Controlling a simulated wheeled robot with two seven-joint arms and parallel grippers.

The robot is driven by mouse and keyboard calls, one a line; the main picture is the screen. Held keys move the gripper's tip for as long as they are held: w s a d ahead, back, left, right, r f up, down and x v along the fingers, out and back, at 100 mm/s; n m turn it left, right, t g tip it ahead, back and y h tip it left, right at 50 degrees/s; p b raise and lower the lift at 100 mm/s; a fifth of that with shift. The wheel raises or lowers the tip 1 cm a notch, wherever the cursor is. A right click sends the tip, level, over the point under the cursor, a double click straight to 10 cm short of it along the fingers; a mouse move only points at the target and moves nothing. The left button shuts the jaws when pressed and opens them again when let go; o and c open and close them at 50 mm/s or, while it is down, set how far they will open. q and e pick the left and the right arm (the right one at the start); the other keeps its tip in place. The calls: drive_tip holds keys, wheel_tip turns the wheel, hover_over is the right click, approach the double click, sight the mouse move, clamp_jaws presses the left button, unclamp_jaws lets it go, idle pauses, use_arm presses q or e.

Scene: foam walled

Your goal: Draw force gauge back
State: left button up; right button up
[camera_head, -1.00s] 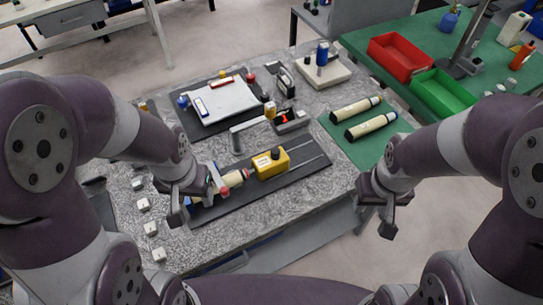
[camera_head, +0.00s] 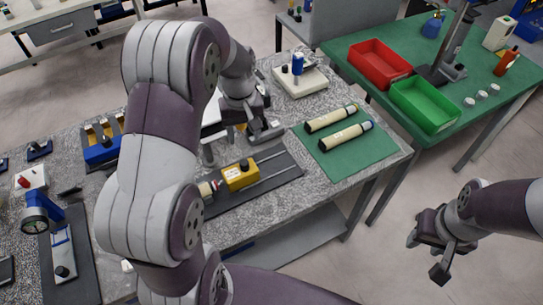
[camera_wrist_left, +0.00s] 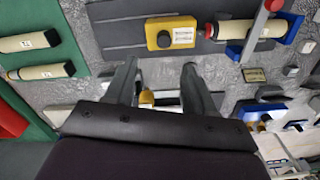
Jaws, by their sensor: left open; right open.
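A yellow box (camera_head: 240,176) with a black knob and a white label sits on a dark railed plate (camera_head: 268,176); I cannot confirm that it is the force gauge. It also shows at the top of the left wrist view (camera_wrist_left: 172,33). A cream cylinder (camera_head: 207,189) lies to its left, partly hidden by my left arm. My left gripper (camera_head: 262,133) is open above the bench, beyond the yellow box. In the wrist view its spread fingers (camera_wrist_left: 160,85) are apart from the box, with small yellow and white parts partly seen between them. My right gripper (camera_head: 438,247) is open and empty, off the bench over the floor.
Two cream cylinders (camera_head: 338,127) lie on a green mat (camera_head: 352,153) right of the rails. A red bin (camera_head: 380,62) and a green bin (camera_head: 424,104) stand on the green table. A white-based instrument (camera_head: 300,82) stands at the bench's far side. My left arm hides the bench's middle.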

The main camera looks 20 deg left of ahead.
sight(244, 162)
use_arm(q)
drive_tip(key=f, duration=0.1)
drive_tip(key=a+f, duration=0.1)
drive_tip(key=s+f, duration=0.1)
drive_tip(key=shift+a+f+p, duration=0.2)
drive_tip(key=shift+f+p, duration=0.1)
drive_tip(key=shift+p, duration=0.1)
drive_tip(key=f, duration=0.5)
drive_tip(key=d+f+p, duration=0.1)
drive_tip(key=f, duration=0.1)
drive_tip(key=shift+w+f, duration=0.2)
drive_tip(key=shift+w, duration=0.2)
drive_tip(key=shift+s+a+f, duration=0.15)
drive_tip(key=shift+a+f, duration=0.2)
drive_tip(key=shift+f, duration=0.15)
drive_tip(key=shift+d, duration=0.1)
drive_tip(key=shift+c, duration=1.2)
clamp_jaws()
drive_tip(key=w+d, duration=0.1)
drive_tip(key=w, duration=0.1)
drive_tip(key=w+d+b, duration=0.1)
drive_tip(key=w+d, duration=0.1)
drive_tip(key=shift+d, duration=0.1)
drive_tip(key=shift+w+d, duration=0.1)
drive_tip(key=shift+r, duration=0.1)
use_arm(e)
drive_tip(key=shift+s+a+r, duration=0.2)
drive_tip(key=shift+a+r, duration=0.35)
drive_tip(key=shift+r, duration=0.2)
